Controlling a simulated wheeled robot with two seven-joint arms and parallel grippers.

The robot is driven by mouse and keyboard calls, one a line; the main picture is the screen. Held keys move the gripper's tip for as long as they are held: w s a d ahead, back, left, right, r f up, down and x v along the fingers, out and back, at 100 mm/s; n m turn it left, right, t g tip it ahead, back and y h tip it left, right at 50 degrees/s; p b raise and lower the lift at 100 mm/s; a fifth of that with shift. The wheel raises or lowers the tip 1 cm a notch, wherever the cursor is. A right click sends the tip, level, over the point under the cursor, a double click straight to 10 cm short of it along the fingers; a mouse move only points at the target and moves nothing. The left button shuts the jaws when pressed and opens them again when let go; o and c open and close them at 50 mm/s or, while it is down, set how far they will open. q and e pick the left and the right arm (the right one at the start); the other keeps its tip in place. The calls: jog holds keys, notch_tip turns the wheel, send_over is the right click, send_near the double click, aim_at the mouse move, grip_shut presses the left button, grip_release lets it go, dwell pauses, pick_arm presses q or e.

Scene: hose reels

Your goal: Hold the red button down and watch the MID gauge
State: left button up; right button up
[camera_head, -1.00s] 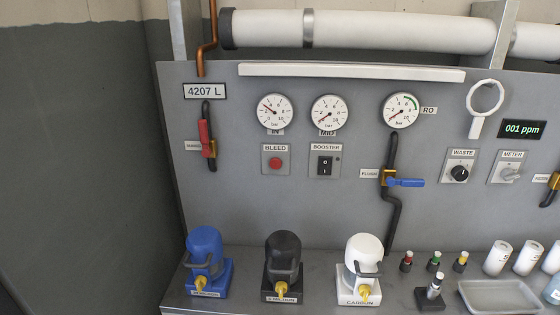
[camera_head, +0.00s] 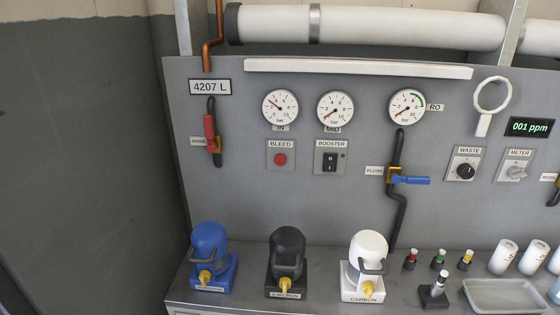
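The red button (camera_head: 280,160) sits in a grey plate labelled BLEED on the panel (camera_head: 240,205). Nothing touches it. The MID gauge (camera_head: 335,111) is a round white dial up and right of the button. Its needle points to the lower left, at the low end of the scale. Neither of my grippers is in the view.
The IN gauge (camera_head: 280,107) and RO gauge (camera_head: 407,107) flank the MID gauge. A BOOSTER switch (camera_head: 330,161) is right of the button. Blue (camera_head: 209,257), black (camera_head: 287,262) and white (camera_head: 364,265) housings stand on the bench below. The panel before the button is clear.

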pick_arm(q)
grip_shut()
pick_arm(e)
jog(key=shift+s, duration=0.1)
dwell(0.7)
dwell(1.0)
